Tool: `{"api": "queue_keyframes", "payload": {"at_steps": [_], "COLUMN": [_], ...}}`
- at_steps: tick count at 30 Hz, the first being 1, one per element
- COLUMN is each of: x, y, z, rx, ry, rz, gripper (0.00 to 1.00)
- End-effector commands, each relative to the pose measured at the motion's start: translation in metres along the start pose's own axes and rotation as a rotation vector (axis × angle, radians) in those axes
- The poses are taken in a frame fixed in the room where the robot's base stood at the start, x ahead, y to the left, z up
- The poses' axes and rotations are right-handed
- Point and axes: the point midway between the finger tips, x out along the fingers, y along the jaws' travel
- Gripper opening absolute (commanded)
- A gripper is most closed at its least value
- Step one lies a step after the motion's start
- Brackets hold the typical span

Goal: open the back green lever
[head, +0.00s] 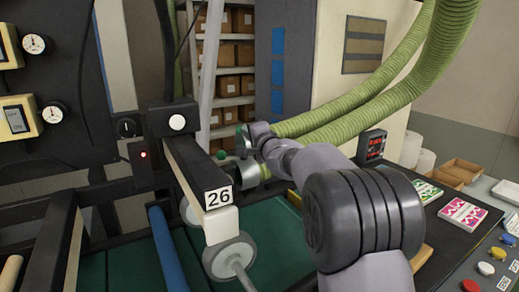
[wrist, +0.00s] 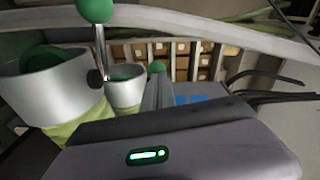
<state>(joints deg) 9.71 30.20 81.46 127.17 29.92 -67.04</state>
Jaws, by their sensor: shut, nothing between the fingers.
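Two green ball-ended levers show in the wrist view. The nearer one has a large green knob (wrist: 95,10) on a thin metal stem, rising beside a silver collar (wrist: 65,88). The farther, smaller green knob (wrist: 157,67) shows just beyond the tips of my gripper (wrist: 158,92), near a second silver collar (wrist: 125,93). My gripper is shut and empty; I cannot tell whether it touches the farther lever. In the head view, a green knob (head: 222,155) shows left of my wrist, which partly hides the lever area.
Thick green hoses (head: 350,105) arch above and behind my arm. A dark beam marked 26 (head: 195,172) with a grey roller (head: 230,256) stands to the left. A control panel (head: 490,262) with buttons and printed cards (head: 462,213) lies to the right. Shelves of boxes (head: 235,70) stand behind.

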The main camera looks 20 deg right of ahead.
Motion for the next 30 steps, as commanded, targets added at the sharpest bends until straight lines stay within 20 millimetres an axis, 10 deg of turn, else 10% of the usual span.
{"api": "queue_keyframes", "payload": {"at_steps": [30], "x": [0.041], "y": [-0.012], "z": [0.049], "rx": [0.001], "ry": [-0.001], "rz": [-0.001], "gripper": [0.0]}}
